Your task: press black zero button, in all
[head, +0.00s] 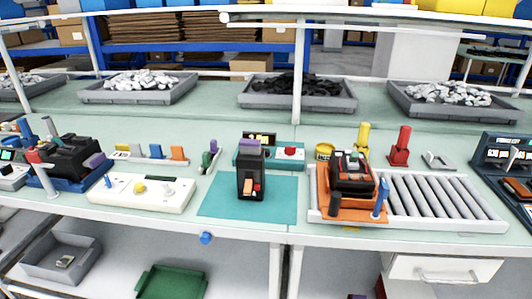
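A teal box (300,163) stands at the middle of the bench, with a small lit display (259,138) at its back and a red button (290,151) on top. A black breaker-like device (251,178) stands upright in front of it and hides part of its left side. It has a purple top and an orange-red front part. I cannot make out a black zero button; it may be hidden or too small. Neither of my grippers shows in this view.
A teal mat (222,203) lies under the black device. A white panel with a yellow button (139,188) lies left. A shelf post (299,70) rises behind.

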